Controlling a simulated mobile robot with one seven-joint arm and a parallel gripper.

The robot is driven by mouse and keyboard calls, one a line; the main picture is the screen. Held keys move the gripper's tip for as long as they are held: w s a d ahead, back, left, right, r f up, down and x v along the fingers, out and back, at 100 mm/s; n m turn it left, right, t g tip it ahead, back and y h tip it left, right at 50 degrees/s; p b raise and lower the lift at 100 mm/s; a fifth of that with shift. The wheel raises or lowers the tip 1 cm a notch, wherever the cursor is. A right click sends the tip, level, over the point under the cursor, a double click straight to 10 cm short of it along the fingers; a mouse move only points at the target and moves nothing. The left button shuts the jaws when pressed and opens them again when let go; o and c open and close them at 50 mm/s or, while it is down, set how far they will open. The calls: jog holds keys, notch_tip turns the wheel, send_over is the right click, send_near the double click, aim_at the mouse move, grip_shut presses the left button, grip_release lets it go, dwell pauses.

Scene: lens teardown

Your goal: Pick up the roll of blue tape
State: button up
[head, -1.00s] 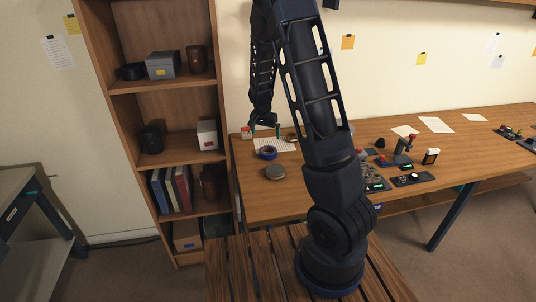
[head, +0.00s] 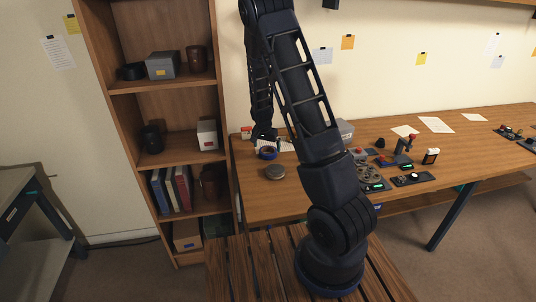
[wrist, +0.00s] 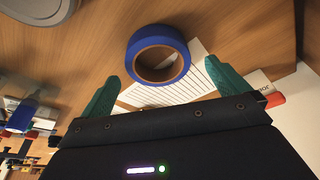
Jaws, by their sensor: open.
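The roll of blue tape (head: 267,153) lies flat near the left end of the wooden table, partly on a lined sheet. In the wrist view the blue roll (wrist: 158,29) shows its brown core facing the camera. My gripper (wrist: 168,78) is open and empty, its two green fingers spread to either side below the roll in that view. In the head view my gripper (head: 265,139) is low over the table, just behind and above the roll. Its fingertips are mostly hidden there.
The lined paper (wrist: 180,82) lies under the gripper. A red-tipped object (wrist: 272,99) is near the right finger. Control boxes (head: 369,173) stand to the right; a bookshelf (head: 158,92) is at the left.

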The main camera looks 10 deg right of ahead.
aim_at(268, 149)
jog(key=x, duration=0.3)
jog(key=shift+f, duration=0.2)
jog(key=shift+c, duration=0.2)
jog(key=c, duration=0.9)
jog(key=shift+r, duration=0.1)
